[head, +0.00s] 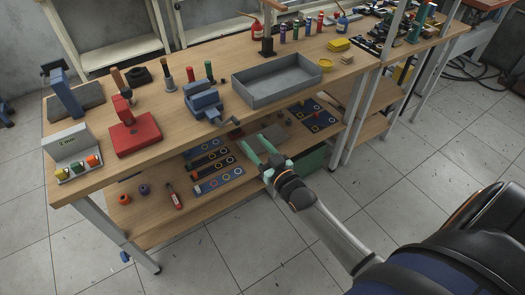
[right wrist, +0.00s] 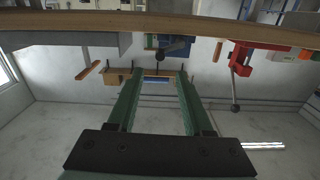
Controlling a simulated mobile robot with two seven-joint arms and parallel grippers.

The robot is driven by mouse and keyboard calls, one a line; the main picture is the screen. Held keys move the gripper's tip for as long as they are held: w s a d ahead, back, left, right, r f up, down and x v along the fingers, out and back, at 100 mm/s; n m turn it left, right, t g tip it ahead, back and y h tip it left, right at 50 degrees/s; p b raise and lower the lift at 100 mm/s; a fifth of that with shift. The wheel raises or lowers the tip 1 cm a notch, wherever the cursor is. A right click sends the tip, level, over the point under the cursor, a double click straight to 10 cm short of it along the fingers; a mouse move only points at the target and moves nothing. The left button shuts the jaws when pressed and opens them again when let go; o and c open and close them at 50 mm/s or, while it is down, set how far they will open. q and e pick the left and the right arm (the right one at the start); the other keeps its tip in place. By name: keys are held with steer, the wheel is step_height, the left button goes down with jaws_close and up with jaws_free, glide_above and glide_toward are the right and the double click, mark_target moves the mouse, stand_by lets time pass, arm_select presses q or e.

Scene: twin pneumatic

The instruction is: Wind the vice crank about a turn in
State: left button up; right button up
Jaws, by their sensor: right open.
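The blue vice (head: 204,100) is mounted near the front edge of the wooden bench (head: 180,128). Its dark crank (head: 233,123) sticks out past the front edge. My right gripper (head: 252,139) has green fingers, is open and empty, and is in front of the bench just below and right of the crank, apart from it. In the right wrist view, which looks upside down, the vice (right wrist: 153,41) and crank (right wrist: 176,46) lie beyond the spread fingertips (right wrist: 160,76). My left gripper is out of view.
A grey tray (head: 278,97) stands right of the vice. A red press (head: 134,137) with a lever stands to its left. The lower shelf (head: 150,217) holds several tool strips. Open floor lies in front of the bench.

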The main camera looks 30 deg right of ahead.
steer(key=shift+s, duration=1.9)
steer(key=s+a+f+n+g+y+p, duration=0.1)
steer(key=s+a+f+g, duration=0.3)
steer(key=s, duration=0.6)
steer(key=s+a+f+n+g+p, duration=0.1)
steer(key=s+a+f+g, duration=0.4)
steer(key=s+f, duration=0.3)
steer(key=shift+s+a+y, duration=0.4)
steer(key=shift+s+a, duration=0.2)
steer(key=shift+s, duration=0.5)
steer(key=shift+d, duration=0.15)
